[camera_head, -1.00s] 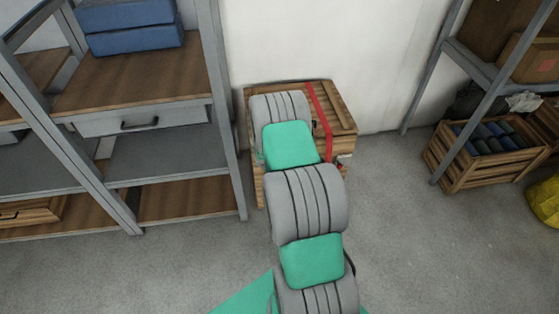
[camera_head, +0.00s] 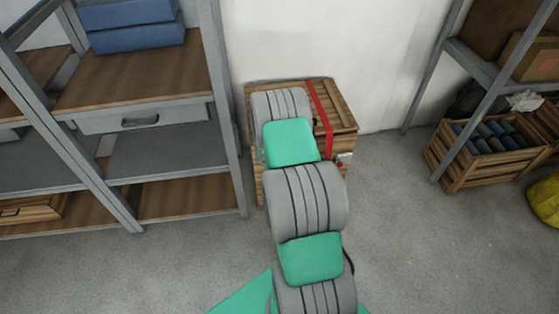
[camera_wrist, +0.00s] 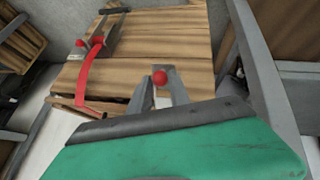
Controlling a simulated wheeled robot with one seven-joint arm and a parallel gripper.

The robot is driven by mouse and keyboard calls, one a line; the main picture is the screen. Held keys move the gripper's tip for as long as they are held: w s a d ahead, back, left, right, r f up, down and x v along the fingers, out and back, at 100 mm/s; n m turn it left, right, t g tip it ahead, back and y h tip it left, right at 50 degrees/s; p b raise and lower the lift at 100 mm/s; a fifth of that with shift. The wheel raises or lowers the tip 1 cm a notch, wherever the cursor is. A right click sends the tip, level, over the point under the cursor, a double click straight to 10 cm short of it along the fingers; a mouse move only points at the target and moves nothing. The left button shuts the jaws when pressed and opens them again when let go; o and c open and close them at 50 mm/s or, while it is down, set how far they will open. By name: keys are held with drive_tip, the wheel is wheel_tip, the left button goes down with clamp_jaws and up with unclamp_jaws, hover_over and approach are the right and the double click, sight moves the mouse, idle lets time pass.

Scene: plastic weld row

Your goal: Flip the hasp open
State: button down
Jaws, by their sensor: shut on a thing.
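The wooden crate (camera_head: 342,112) stands against the wall, with a red strap (camera_head: 319,112) over its lid. In the wrist view, the crate's planked face (camera_wrist: 180,35) lies beyond my gripper (camera_wrist: 160,86). The two grey fingers are closed around a small red knob (camera_wrist: 160,77). The hasp plate behind this knob is not clearly visible, so its angle cannot be told. A grey metal fitting with red knobs (camera_wrist: 97,39) sits at the strap on the crate. In the head view my arm hides my gripper and much of the crate's front.
A grey shelf rack (camera_head: 223,120) stands close to the crate on the left. An open slatted crate of dark rolls (camera_head: 462,178) stands at the right under another rack. The floor between is clear.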

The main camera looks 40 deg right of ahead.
drive_tip(key=shift+w+d+r, duration=0.2)
drive_tip(key=shift+w+r, duration=0.35)
drive_tip(key=c, duration=1.5)
unclamp_jaws()
drive_tip(key=o, duration=0.3)
drive_tip(key=shift+s+a+f, duration=0.1)
drive_tip(key=shift+s+f, duration=0.15)
drive_tip(key=shift+f, duration=0.1)
drive_tip(key=v, duration=0.8)
drive_tip(key=shift+p, duration=0.4)
drive_tip(key=shift+c, duration=0.3)
